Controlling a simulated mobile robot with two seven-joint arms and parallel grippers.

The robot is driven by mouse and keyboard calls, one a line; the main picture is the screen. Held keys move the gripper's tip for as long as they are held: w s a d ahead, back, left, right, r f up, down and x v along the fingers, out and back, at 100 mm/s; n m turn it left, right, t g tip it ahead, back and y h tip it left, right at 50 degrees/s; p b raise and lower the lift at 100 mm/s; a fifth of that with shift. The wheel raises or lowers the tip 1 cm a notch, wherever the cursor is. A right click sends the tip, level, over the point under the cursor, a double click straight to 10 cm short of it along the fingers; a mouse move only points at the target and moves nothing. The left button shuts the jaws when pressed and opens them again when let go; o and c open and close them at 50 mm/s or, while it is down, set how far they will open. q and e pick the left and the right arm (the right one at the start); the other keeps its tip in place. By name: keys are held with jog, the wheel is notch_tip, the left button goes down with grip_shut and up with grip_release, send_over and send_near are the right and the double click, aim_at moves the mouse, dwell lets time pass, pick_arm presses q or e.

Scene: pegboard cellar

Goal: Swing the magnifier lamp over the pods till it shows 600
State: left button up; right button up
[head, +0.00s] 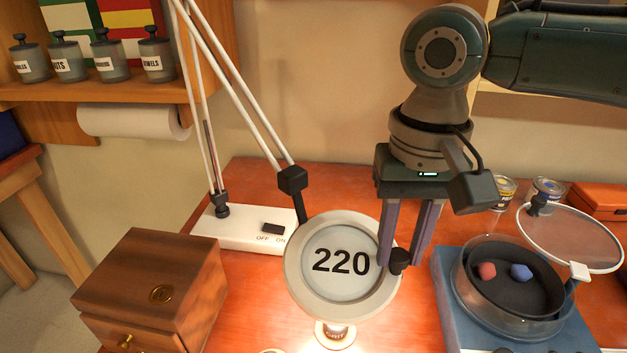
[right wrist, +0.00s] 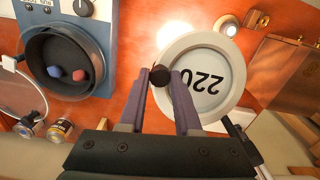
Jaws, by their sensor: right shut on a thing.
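The magnifier lamp (head: 290,262) has a round pale head on a white jointed arm, and its lens reads 220. The lens also shows in the right wrist view (right wrist: 205,80), where the number is upside down. My right gripper (head: 401,255) is shut on the small black knob (right wrist: 160,75) at the right side of the lamp's rim. A red pod (head: 487,271) and a blue pod (head: 521,271) lie in a dark round pan to the right, apart from the lamp head. My left gripper is not in view.
The pan sits in a clear-walled bowl on a blue device (head: 447,303), its round clear lid (head: 570,240) raised. A wooden box (head: 150,285) stands left. The lamp's white base (head: 240,232) has an OFF/ON switch. Cans (head: 547,190) and an orange case (head: 600,200) stand at the back right.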

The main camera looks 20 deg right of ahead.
grip_shut()
dwell(0.8)
